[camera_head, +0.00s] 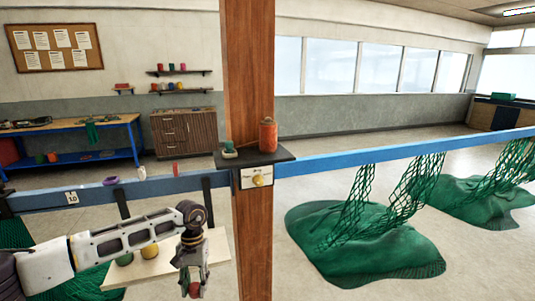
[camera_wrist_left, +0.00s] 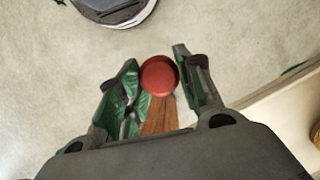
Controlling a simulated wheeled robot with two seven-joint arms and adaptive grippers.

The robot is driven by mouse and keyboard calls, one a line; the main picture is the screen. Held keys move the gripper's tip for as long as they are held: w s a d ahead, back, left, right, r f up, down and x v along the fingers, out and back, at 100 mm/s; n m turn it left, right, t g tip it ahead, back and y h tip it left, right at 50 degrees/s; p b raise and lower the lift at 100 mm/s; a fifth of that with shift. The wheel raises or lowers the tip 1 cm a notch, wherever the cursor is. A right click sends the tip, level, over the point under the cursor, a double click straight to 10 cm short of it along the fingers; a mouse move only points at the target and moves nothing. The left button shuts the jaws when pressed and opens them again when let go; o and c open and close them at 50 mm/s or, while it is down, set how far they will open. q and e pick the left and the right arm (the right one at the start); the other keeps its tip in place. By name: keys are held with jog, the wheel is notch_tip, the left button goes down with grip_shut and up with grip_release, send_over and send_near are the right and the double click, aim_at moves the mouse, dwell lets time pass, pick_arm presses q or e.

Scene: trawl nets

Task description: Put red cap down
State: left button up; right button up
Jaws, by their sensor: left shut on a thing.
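The red cap (camera_wrist_left: 159,75) is small, round and smooth. In the left wrist view it sits between the two green-padded fingertips of my left gripper (camera_wrist_left: 153,85). In the head view my left gripper (camera_head: 193,276) points down at the bottom, left of the wooden post, with the red cap (camera_head: 194,290) at its fingertips. The gripper is shut on the cap, in front of a pale board (camera_head: 175,270). The gap between cap and board cannot be judged. My right gripper is not in view.
The pale board carries a green round item (camera_head: 124,258) and a yellow one (camera_head: 150,279). A wooden post (camera_head: 248,80) stands right of my arm, with a dark shelf (camera_head: 228,163) holding an orange canister (camera_head: 268,136). A blue rail (camera_head: 330,162) crosses behind; green nets (camera_head: 365,240) hang at right.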

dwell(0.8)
pick_arm(q)
jog(key=s+d+r+m+y, duration=0.1)
jog(key=s+d+r+m, duration=0.1)
jog(key=d+r+m, duration=0.2)
jog(key=s+d+r+m+y, duration=0.1)
jog(key=s+d+r+m, duration=0.2)
jog(key=d+r, duration=0.8)
jog(key=shift+s+r+m+t, duration=0.35)
jog(key=shift+r+m+t, duration=0.05)
jog(key=shift+r+m, duration=0.1)
jog(key=s+a+r+n, duration=0.2)
jog(key=a+r+n, duration=0.1)
jog(key=a+r, duration=0.1)
jog(key=shift+s+a+r+g+h, duration=0.2)
jog(key=shift+a+r+g+h, duration=0.15)
jog(key=shift+r, duration=0.55)
jog(key=shift+w+d+n, duration=0.15)
jog(key=shift+d+n, duration=0.05)
jog(key=shift+n, duration=0.1)
jog(key=w+d+n+h, duration=0.1)
jog(key=w+d+n, duration=0.3)
jog(key=w+d, duration=0.5)
jog(key=shift+d, duration=1.05)
jog(key=shift+w, duration=0.1)
jog(key=shift+f, duration=0.1)
